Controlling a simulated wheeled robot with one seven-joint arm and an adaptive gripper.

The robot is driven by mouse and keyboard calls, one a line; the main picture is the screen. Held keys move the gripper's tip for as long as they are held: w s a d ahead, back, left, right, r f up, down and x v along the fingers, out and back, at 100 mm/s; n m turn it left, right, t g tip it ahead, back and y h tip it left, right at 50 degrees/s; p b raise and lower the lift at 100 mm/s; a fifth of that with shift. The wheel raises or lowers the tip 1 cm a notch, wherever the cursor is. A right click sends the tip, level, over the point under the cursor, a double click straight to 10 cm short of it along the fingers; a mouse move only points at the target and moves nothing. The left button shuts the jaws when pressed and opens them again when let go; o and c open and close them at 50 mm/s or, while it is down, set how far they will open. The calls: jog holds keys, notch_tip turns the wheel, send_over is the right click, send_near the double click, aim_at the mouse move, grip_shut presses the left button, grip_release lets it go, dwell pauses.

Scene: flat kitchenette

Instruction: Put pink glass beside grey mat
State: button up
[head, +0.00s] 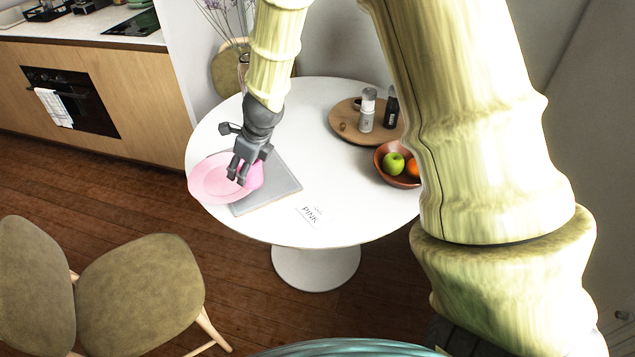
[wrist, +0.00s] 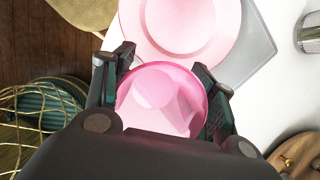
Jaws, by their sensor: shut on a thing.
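My gripper (head: 240,168) is shut on the pink glass (head: 256,177), which shows between the two fingers in the wrist view (wrist: 158,98). The fingers grip its sides, and I look into its open mouth. In the head view the glass appears over the grey mat (head: 272,194), at the right side of the pink plate (head: 208,184); I cannot tell its height. The plate overlaps the mat's left part and reaches the table's left edge. In the wrist view the plate (wrist: 190,22) and mat (wrist: 260,45) lie beyond the glass.
The round white table (head: 340,222) has a card reading PINK (head: 310,215) right of the mat. A wooden board (head: 345,122) with shakers and a fruit bowl (head: 385,172) stand at the right. A vase with stems is behind my gripper. A chair (head: 140,290) is at lower left.

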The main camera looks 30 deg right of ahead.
jog(key=m, duration=0.1)
jog(key=d+m+h+b, duration=0.1)
jog(key=d+m, duration=0.1)
jog(key=shift+s+d+f+m, duration=0.1)
jog(key=shift+s+f+m, duration=0.15)
jog(key=shift+s+m, duration=0.05)
jog(key=s+d+f+m+g+h+b, duration=0.15)
jog(key=s+d+m+h+b, duration=0.45)
jog(key=m, duration=0.7)
jog(key=shift+y, duration=0.6)
jog(key=w+d, duration=0.2)
jog(key=d, duration=0.3)
jog(key=w+d+f+p, duration=0.1)
jog(key=w+d, duration=0.1)
jog(key=d, duration=0.2)
jog(key=w+d+f+p, duration=0.1)
jog(key=w+d, duration=0.1)
jog(key=d, duration=0.3)
jog(key=shift+w+d+f, duration=0.1)
jog(key=shift+w+d, duration=0.2)
jog(key=shift+w, duration=0.05)
jog(key=shift+f+t, duration=0.25)
jog(key=shift+f, duration=1.5)
jog(key=shift+f, duration=0.15)
jog(key=o, duration=1.2)
